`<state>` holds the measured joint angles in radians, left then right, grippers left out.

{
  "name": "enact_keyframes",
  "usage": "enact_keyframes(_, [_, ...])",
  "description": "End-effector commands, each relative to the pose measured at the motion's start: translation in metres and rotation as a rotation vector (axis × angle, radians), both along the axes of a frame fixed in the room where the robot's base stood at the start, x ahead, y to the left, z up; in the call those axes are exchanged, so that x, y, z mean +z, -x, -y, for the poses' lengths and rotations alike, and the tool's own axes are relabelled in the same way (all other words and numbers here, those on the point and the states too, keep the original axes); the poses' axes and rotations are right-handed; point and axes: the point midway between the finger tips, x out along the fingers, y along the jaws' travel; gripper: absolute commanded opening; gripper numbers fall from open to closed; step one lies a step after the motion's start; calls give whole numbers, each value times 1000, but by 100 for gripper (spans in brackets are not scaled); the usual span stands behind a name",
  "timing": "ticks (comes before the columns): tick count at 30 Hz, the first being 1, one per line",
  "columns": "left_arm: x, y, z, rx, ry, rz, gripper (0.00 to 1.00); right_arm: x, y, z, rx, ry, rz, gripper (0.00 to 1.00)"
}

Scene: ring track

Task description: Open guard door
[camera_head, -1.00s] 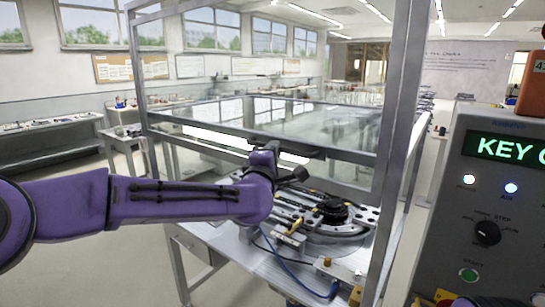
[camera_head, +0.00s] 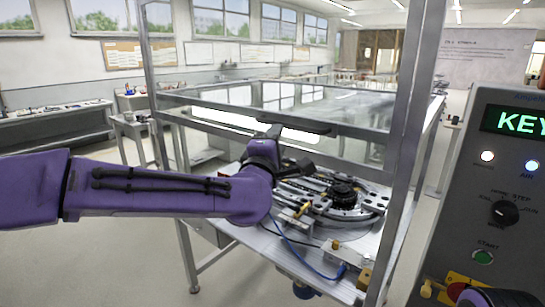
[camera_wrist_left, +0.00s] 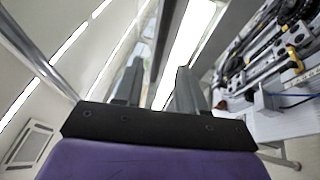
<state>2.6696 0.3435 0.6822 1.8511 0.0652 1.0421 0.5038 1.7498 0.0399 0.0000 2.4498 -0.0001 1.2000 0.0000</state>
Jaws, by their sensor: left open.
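The guard door is a clear panel in a grey metal frame; its lower bar (camera_head: 215,125) crosses the front of the enclosure in the head view. A dark handle-like bar (camera_head: 318,131) sits along it. My left gripper (camera_head: 290,152) is just below and in front of this bar, above the turntable. In the left wrist view my left gripper (camera_wrist_left: 158,85) has its two fingers apart, with a dark bar running between or behind them. I cannot tell whether they touch it.
A ring-shaped turntable fixture (camera_head: 340,205) with a blue cable sits on the metal table. A grey control console (camera_head: 495,210) with a green display stands close at the right. Upright posts (camera_head: 400,150) flank the opening. Benches line the left wall.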

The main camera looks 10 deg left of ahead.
Motion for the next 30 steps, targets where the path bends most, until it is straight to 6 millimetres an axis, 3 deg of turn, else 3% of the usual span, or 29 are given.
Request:
enact_keyframes(1, [-6,12,-2,0,1,3,40,-10,0,0,0,0,0,43])
enact_keyframes(6, [-8,37,-5,1,0,2,40,-17,0,0,0,0,0,43])
enact_keyframes(19, [-7,43,-6,15,-53,8,40,-17,0,0,0,0,0,43])
enact_keyframes(20, [-17,45,-7,24,-109,2,40,-17,0,0,0,0,0,43])
enact_keyframes(23, [-85,42,-23,63,-291,-90,40,-17,0,0,0,0,0,43])
enact_keyframes(26, [-175,44,-41,75,-453,-234,40,-17,0,0,0,0,0,43])
enact_keyframes(30, [-299,72,-72,60,-657,-451,40,-17,0,0,0,0,0,43])
